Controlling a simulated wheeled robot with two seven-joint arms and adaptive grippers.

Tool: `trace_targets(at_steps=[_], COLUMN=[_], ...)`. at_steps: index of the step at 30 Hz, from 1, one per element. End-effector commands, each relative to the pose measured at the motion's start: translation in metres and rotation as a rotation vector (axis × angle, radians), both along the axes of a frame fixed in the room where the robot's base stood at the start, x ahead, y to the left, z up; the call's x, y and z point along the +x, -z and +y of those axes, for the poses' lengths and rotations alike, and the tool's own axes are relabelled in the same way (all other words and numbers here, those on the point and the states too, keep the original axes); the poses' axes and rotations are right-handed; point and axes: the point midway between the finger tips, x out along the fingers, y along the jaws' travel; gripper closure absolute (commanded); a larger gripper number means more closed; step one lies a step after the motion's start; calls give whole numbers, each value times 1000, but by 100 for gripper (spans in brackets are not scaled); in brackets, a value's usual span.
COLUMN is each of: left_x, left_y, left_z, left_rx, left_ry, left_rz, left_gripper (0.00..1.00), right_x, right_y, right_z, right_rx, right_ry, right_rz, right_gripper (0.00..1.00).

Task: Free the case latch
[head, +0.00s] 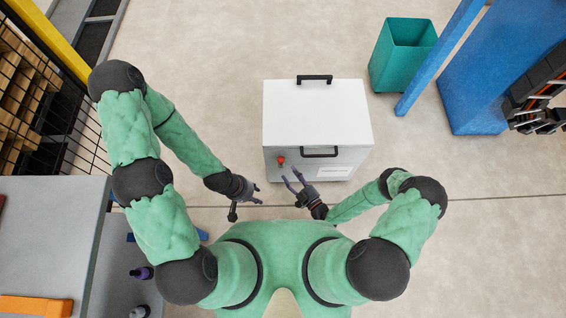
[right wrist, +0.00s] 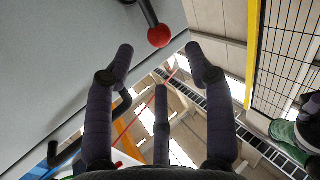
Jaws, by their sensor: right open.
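The case (head: 315,112) is a white-topped grey box standing on the floor ahead of me. Its latch (head: 281,160) shows as a red knob at the left of the near face. In the right wrist view the latch is a dark lever with a red ball (right wrist: 159,36), at the top centre beyond my fingertips. My right gripper (head: 290,180) is open and empty, just below and right of the red knob; it also shows in the right wrist view (right wrist: 161,68). No finger touches the ball there. My left gripper (head: 246,208) is open and empty, lower left of the case.
Black handles stand on the case's far edge (head: 314,78) and near edge (head: 320,153). A teal bin (head: 388,58) and a blue post (head: 440,55) stand at the back right. A grey table (head: 50,235) is at the left. The floor around the case is clear.

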Motion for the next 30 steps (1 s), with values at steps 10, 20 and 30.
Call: trace_targets(at_steps=[10,20,30], left_x=[0,0,0], left_y=[11,16,16], left_z=[0,0,0], left_rx=[0,0,0], left_ry=[0,0,0], left_rz=[0,0,0], left_gripper=[60,60,60], right_x=[37,57,59], right_y=[1,0,0], right_z=[26,39,39], right_rx=[1,0,1], right_ry=[-4,-1,0], right_rz=[-1,2,2], right_gripper=[46,46,52])
